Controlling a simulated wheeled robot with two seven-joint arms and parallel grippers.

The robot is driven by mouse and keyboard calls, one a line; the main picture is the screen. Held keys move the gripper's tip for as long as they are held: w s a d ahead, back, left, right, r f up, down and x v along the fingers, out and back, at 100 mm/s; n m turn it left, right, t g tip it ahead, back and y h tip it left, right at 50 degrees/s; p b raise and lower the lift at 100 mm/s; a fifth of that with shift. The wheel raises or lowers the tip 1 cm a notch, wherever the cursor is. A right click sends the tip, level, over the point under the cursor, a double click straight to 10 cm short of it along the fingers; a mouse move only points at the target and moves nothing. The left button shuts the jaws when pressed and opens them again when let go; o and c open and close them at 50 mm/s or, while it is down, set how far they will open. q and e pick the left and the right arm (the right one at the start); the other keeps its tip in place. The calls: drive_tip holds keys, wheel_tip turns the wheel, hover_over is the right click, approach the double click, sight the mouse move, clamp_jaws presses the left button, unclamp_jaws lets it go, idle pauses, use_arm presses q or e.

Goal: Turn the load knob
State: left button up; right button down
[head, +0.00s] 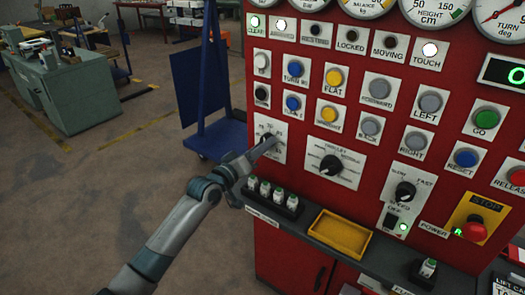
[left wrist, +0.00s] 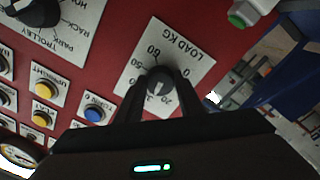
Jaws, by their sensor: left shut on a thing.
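The load knob (left wrist: 160,80) is a dark round knob on a white plate marked LOAD KG (left wrist: 187,52) on the red panel. In the left wrist view the two fingers of my left gripper (left wrist: 147,97) reach up to the knob, one on each side, and are shut on it. In the head view my left gripper (head: 262,147) is at the same plate (head: 280,130), and its fingers and wrist hide most of the knob. My right gripper is in neither view.
The red panel (head: 375,150) carries several buttons, gauges, another dark knob (head: 331,165) and a speed knob (head: 405,191). A blue trolley (head: 215,135) stands left of the panel.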

use_arm(q)
drive_tip(key=shift+f+m, duration=0.15)
drive_tip(key=shift+m, duration=0.65)
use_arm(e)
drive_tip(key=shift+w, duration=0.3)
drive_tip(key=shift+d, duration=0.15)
use_arm(q)
drive_tip(key=o, duration=1.1)
drive_tip(key=shift+c, duration=0.2)
drive_tip(key=shift+a, duration=0.1)
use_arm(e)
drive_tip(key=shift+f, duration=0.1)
use_arm(q)
drive_tip(key=b+v, duration=0.2)
drive_tip(key=v, duration=1.5)
drive_tip(key=shift+a+b, duration=0.2)
drive_tip(key=shift+b, duration=0.1)
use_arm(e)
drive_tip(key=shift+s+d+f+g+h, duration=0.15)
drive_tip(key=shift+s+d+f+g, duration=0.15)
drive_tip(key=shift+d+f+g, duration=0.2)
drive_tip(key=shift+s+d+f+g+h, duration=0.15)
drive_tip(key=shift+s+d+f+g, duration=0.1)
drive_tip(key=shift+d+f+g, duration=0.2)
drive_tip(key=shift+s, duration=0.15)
